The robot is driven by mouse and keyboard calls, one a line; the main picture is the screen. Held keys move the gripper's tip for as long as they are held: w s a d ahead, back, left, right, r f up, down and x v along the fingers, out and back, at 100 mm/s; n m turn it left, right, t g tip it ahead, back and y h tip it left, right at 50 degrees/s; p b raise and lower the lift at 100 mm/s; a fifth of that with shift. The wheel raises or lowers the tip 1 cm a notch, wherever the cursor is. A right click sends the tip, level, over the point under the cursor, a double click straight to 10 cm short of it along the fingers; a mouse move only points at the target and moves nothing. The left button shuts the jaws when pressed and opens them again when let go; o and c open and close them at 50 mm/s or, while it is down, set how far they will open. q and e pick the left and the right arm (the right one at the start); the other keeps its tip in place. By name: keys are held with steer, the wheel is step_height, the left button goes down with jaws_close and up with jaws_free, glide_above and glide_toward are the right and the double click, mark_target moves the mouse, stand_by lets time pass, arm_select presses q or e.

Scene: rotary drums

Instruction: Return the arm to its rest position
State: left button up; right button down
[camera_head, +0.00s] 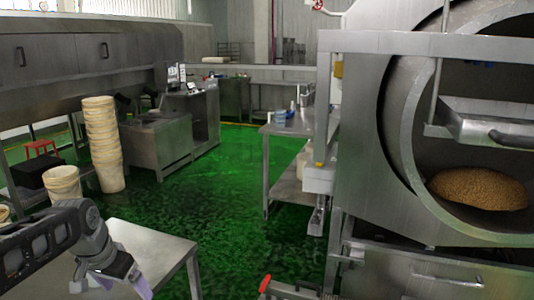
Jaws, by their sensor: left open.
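My left arm comes in from the lower left, over a steel table. My left gripper (141,284) is at its end, with the fingertips pointing down near the table's surface; it looks open and I see nothing held in it. My right gripper does not show.
A steel table (165,250) is under my left arm. A rotary drum (400,110) with brown grain (480,188) fills the right. The green floor (225,190) between is clear.

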arm_select(q)
steer(key=w+d+f+n+t+h, duration=0.1)
steer(key=w+d+f, duration=0.15)
steer(key=f, duration=0.25)
steer(key=w+d+f+t, duration=0.1)
steer(key=w+d+f, duration=0.1)
steer(key=d+f, duration=0.25)
steer(key=s+d+f+n+h, duration=0.1)
steer(key=s+d+f, duration=0.1)
steer(key=d+f, duration=0.5)
steer(key=s+d+f+n+h, duration=0.1)
steer(key=s+d+f+n, duration=0.15)
steer(key=f, duration=0.75)
steer(key=s+d+f+g, duration=0.1)
steer(key=s+d+f, duration=0.3)
steer(key=s, duration=0.3)
steer(key=s+d+f+g, duration=0.2)
steer(key=s+d+f, duration=0.2)
steer(key=s, duration=0.4)
steer(key=s+d+f+g+h, duration=0.1)
steer(key=s+d+f+g, duration=0.1)
steer(key=s+d+f, duration=0.2)
steer(key=s+f+m, duration=0.1)
steer(key=s+f, duration=0.1)
steer(key=s, duration=0.2)
steer(key=shift+s+d, duration=0.2)
steer(key=shift+s, duration=0.05)
